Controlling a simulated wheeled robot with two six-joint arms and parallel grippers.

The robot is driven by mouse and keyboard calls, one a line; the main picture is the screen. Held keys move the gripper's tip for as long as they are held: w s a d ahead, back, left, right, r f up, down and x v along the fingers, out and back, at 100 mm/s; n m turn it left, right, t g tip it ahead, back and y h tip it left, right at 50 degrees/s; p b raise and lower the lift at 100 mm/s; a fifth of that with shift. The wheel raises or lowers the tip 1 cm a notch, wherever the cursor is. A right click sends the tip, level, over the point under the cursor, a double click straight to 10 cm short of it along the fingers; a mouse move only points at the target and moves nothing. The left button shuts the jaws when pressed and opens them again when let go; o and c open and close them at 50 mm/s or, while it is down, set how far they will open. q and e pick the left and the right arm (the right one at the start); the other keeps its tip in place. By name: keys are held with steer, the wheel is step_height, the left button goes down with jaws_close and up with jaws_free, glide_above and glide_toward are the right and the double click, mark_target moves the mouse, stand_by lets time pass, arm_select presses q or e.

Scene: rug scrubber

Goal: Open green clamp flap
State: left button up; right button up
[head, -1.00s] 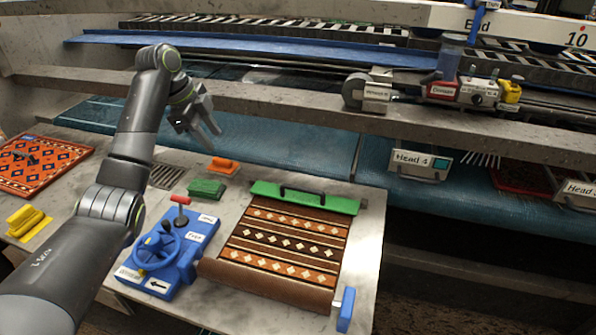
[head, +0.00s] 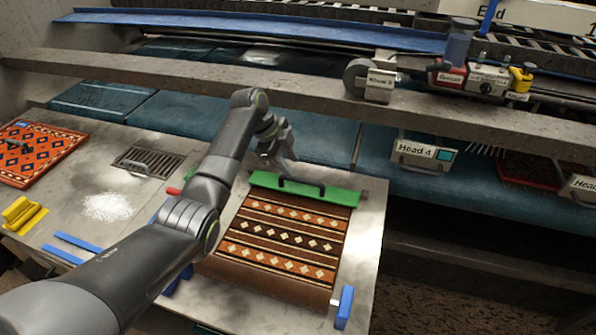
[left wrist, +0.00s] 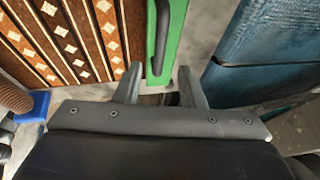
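The green clamp flap (head: 342,196) lies flat across the far edge of the patterned rug (head: 285,236). It has a dark bar handle (head: 302,186) along its middle. In the left wrist view the flap (left wrist: 178,38) runs up from between the fingers, with its handle (left wrist: 161,30) on it. My left gripper (head: 290,176) is over the flap's left part in the head view. In the left wrist view the gripper (left wrist: 160,84) has its fingers spread on both sides of the flap's near end, with nothing held. Whether the fingers touch the flap cannot be told. My right gripper is out of view.
A grey beam (head: 210,85) crosses behind the table, with blue-green padding (head: 190,112) below it. A blue block (head: 344,307) sits at the rug's near right corner. My left arm hides most of the blue wheel unit. White powder (head: 108,206) lies at left.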

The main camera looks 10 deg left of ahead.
mark_target(301, 179)
arm_select(q)
steer(key=x, duration=0.5)
steer(key=shift+d+f, duration=0.15)
steer(key=shift+f, duration=0.2)
jaws_close()
